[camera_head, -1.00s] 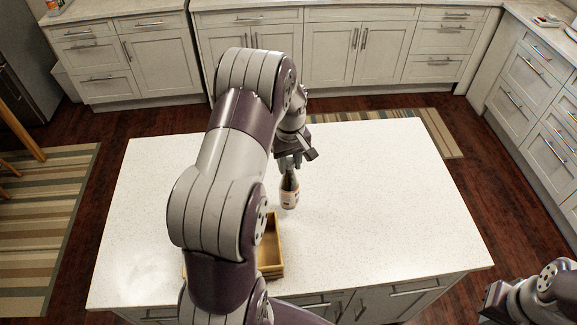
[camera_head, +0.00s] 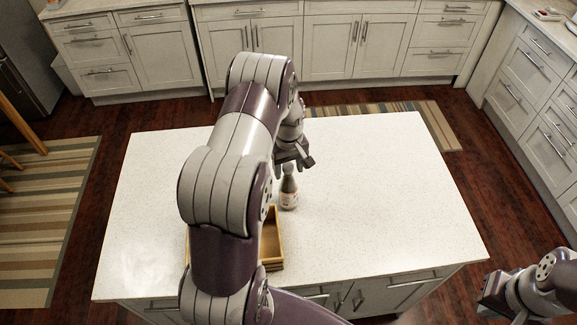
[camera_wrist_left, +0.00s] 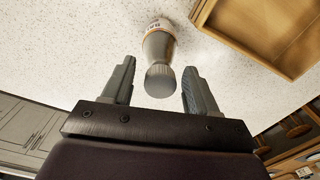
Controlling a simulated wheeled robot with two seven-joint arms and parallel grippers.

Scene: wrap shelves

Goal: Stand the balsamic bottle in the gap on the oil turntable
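A bottle with a grey cap and a pale label (camera_head: 289,192) stands on the white island top, beside a wooden tray. I take it to be the balsamic bottle. It also shows in the left wrist view (camera_wrist_left: 159,48), cap toward the camera. My left gripper (camera_head: 296,162) is just above and behind the bottle. In the left wrist view its fingers (camera_wrist_left: 159,88) are spread, with gaps on both sides of the cap. My right gripper (camera_head: 492,298) is at the lower right, off the island; its fingers are unclear. I cannot make out the oil turntable in either view.
The open wooden tray (camera_head: 273,265) lies near the island's front edge, partly hidden by my left arm. The island top (camera_head: 390,200) is clear to the right. At the left wrist view's lower right, several round brown items (camera_wrist_left: 295,127) show, cut off.

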